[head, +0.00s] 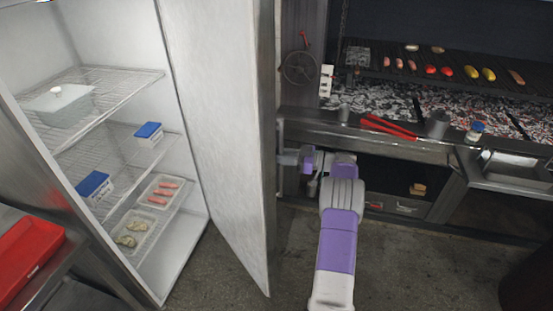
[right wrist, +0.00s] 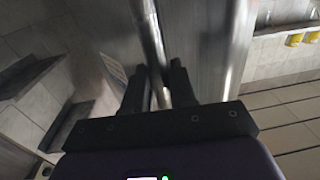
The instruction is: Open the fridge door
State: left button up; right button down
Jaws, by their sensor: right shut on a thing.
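The fridge (head: 40,145) stands at the left in the head view, with its shelves in plain sight. Its door (head: 215,120) is swung open, and I see its white inner face and its edge. The vertical metal handle (head: 280,160) is on the door's outer side, and it also shows in the right wrist view (right wrist: 150,40). My right gripper (head: 291,158) is at the handle on the outer side of the door. In the right wrist view its two dark fingers (right wrist: 160,88) are shut around the handle bar. My left gripper is not in view.
Fridge shelves hold a lidded container (head: 60,103), blue-lidded tubs (head: 94,184) and trays of food (head: 160,192). A grill (head: 400,100) with food, red tongs (head: 388,127) and a counter (head: 350,130) stand right of the door. A red tray (head: 28,258) lies at the lower left. Floor (head: 420,260) is clear at the lower right.

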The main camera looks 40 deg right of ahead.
jog(key=shift+w+r, duration=0.3)
jog(key=c, duration=1.2)
grip_release()
jog(key=shift+o, duration=0.9)
jog(key=shift+w+f, duration=0.2)
jog(key=shift+w, duration=0.1)
jog(key=v, duration=0.8)
